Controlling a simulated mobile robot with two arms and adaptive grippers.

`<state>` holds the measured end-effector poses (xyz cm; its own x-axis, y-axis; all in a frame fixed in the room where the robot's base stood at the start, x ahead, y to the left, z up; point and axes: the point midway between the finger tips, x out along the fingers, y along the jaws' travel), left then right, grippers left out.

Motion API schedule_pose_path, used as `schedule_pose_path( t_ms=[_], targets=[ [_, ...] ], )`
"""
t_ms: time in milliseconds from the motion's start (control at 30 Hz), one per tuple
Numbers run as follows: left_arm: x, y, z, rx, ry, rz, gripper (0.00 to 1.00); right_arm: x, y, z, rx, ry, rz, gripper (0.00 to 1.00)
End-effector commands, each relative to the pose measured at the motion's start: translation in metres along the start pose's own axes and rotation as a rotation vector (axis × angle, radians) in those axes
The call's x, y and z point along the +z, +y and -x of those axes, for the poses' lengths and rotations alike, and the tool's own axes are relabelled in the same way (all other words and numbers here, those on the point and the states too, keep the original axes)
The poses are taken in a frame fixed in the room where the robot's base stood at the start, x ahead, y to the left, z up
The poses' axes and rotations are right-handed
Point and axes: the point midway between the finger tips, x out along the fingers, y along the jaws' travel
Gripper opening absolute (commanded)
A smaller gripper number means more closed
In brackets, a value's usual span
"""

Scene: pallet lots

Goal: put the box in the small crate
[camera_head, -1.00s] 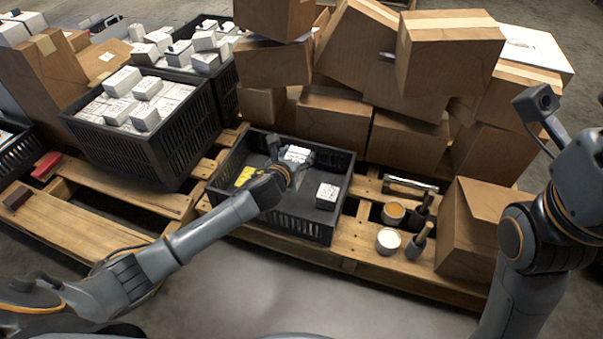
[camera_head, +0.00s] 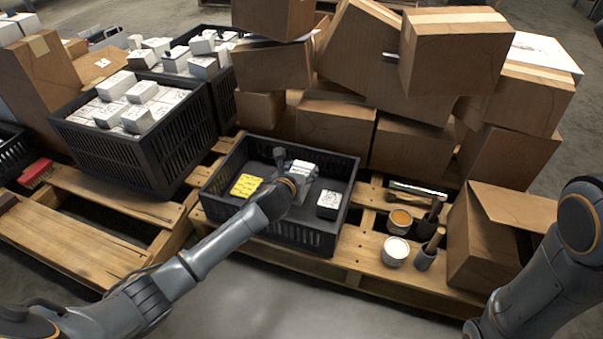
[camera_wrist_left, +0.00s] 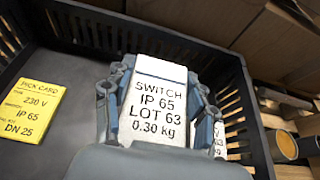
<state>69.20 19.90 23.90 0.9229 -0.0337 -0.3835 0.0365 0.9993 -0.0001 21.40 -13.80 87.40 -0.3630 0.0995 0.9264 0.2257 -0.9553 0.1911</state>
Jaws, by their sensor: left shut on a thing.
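The small crate (camera_head: 220,207) is black and low, and stands on the wooden pallet. My left gripper (camera_head: 298,180) is over its inside and shut on a white box (camera_head: 305,170). In the left wrist view the fingers (camera_wrist_left: 156,105) clasp both sides of this box (camera_wrist_left: 160,75), labelled SWITCH, IP 65, LOT 63, 0.30 kg. I cannot tell whether it touches the crate floor. A second white box (camera_head: 329,204) lies in the crate to the right, mostly hidden in the left wrist view. A yellow pick card (camera_head: 245,185) lies at the left; it reads 230 V, IP 65, DN 25 (camera_wrist_left: 31,109).
A tall black crate (camera_head: 120,150) full of white boxes stands left. Cardboard boxes (camera_head: 410,150) are piled behind the small crate. Two open tins (camera_head: 395,250) and dark-handled tools (camera_head: 428,252) are at its right, beside an open carton (camera_head: 480,250). A red brush (camera_head: 35,172) lies far left.

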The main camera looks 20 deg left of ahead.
Motion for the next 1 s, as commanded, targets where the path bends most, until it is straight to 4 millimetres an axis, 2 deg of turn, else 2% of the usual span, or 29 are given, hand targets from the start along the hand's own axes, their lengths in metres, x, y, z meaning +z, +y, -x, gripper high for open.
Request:
schedule_pose_path(
  t_ms=[167, 667, 700, 767, 800, 1000],
  targets=[
    [0.002, 0.0, 0.0, -0.001, -0.002, 0.0, 0.12, 0.0, 0.0, -0.001, 0.0, 0.0, 0.0, 0.79],
    [-0.009, 0.0, -0.004, -0.001, -0.002, 0.0, 0.12, 0.0, 0.0, 0.0, 0.0, 0.001, 0.0, 0.79],
    [-0.01, 0.0, -0.004, 0.0, 0.0, -0.001, 0.64, 0.0, 0.0, 0.0, 0.0, 0.001, 0.0, 0.79],
    [-0.01, 0.0, -0.004, 0.0, 0.0, -0.001, 0.76, 0.0, 0.0, 0.0, 0.0, 0.001, 0.0, 0.79],
    [-0.01, 0.0, -0.004, 0.0, 0.0, -0.001, 0.79, 0.0, 0.0, 0.0, 0.0, 0.001, 0.0, 0.79],
    [-0.01, 0.0, -0.004, 0.0, 0.0, -0.001, 0.79, 0.0, 0.0, 0.0, 0.0, 0.001, 0.0, 0.79]
  ],
)
